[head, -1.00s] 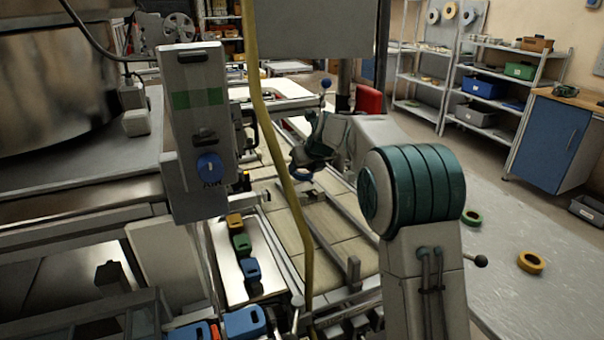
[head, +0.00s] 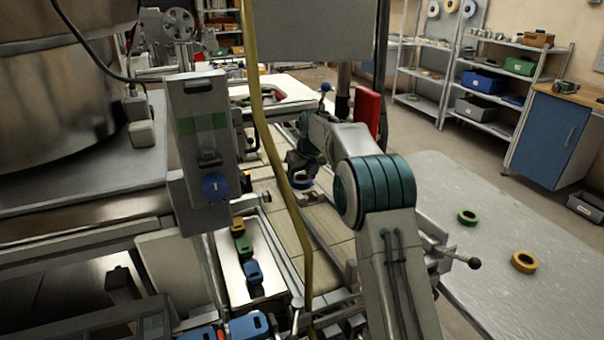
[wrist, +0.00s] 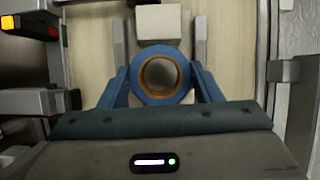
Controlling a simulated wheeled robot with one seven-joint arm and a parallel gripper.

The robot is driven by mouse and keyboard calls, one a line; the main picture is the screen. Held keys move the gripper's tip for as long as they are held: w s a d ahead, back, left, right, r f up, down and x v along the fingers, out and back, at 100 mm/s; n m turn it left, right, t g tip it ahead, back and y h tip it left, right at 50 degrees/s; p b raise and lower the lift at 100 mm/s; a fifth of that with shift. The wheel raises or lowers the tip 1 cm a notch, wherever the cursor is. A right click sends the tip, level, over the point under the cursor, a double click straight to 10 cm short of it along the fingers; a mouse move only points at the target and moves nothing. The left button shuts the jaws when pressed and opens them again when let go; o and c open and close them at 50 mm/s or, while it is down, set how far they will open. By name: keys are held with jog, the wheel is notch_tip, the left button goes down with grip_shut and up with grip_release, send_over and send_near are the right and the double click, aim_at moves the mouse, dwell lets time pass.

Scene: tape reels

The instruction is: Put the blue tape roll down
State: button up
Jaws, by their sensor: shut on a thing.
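The blue tape roll (wrist: 160,98) is a blue ring with a brown core, seen from above in the wrist view. My gripper (wrist: 160,74) is shut on it, one blue finger on each side. In the head view the roll (head: 303,184) shows small and dark blue under my gripper (head: 301,174), over the pale surface (head: 287,217) between the rails. I cannot tell whether the roll touches that surface. My arm hides part of the area to the right.
A green tape roll (head: 467,217) and a yellow tape roll (head: 524,262) lie on the grey table (head: 480,285) at right. A yellow hose (head: 273,145) hangs left of my gripper. A tray (head: 233,281) with several coloured blocks is nearer, left. A pale block (wrist: 158,22) stands beyond the roll.

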jog(key=shift+f, duration=0.65)
jog(key=o, duration=1)
jog(key=shift+o, duration=0.2)
jog(key=shift+r, duration=0.6)
jog(key=shift+s+r, duration=0.1)
jog(key=shift+r, duration=0.45)
jog(key=s+d+b, duration=0.1)
jog(key=s, duration=0.2)
jog(key=s+d+b, duration=0.1)
jog(key=s+d, duration=0.1)
jog(key=s, duration=0.2)
jog(key=s+d+b, duration=0.1)
jog(key=s+d, duration=0.1)
jog(key=s, duration=0.2)
jog(key=shift+d, duration=0.15)
